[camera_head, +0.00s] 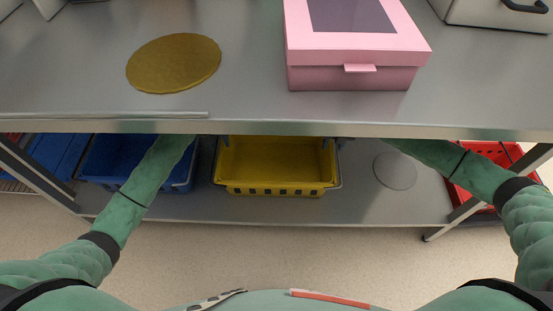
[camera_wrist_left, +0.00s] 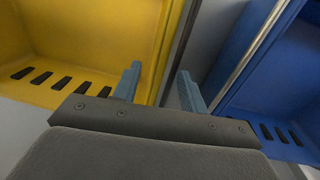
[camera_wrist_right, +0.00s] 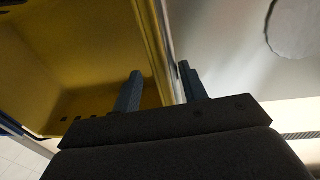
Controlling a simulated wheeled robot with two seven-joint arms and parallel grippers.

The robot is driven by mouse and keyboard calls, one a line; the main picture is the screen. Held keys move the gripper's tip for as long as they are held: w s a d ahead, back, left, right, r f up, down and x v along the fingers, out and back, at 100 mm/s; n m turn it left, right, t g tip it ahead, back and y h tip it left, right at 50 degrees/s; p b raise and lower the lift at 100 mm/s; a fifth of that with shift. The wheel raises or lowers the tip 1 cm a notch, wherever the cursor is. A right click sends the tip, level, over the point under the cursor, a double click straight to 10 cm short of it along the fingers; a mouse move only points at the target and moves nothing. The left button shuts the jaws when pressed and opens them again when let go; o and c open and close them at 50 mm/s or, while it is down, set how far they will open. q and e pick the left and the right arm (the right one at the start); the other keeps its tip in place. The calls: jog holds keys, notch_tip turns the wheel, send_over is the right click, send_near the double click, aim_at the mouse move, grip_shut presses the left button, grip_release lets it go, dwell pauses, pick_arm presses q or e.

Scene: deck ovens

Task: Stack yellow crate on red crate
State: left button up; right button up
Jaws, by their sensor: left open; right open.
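The yellow crate (camera_head: 277,188) stands on the lower shelf under the steel table, in the middle of the head view. The red crate (camera_head: 493,152) is at the far right, partly hidden by my right arm and the table leg. My left gripper (camera_wrist_left: 158,78) is open at the yellow crate's side wall (camera_wrist_left: 172,50), with one finger on each side of the rim. My right gripper (camera_wrist_right: 160,78) is open at the opposite side wall (camera_wrist_right: 155,40), also with its fingers either side of the rim. I cannot tell whether the fingers touch it. The tabletop mostly hides both grippers in the head view.
A blue crate (camera_head: 100,168) stands left of the yellow one, close to my left gripper. A pale round disc (camera_head: 395,170) lies on the shelf to the right. The tabletop edge (camera_head: 280,126) overhangs both arms. A pink box (camera_head: 350,78) and golden disc (camera_head: 174,63) lie on top.

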aim_at(224, 153)
pick_arm(q)
jog(key=f, duration=0.7)
jog(key=shift+d+f, duration=0.2)
jog(key=shift+d, duration=0.2)
pick_arm(e)
jog(key=f, duration=0.4)
jog(key=shift+a+f, duration=0.2)
jog(key=shift+f, duration=0.15)
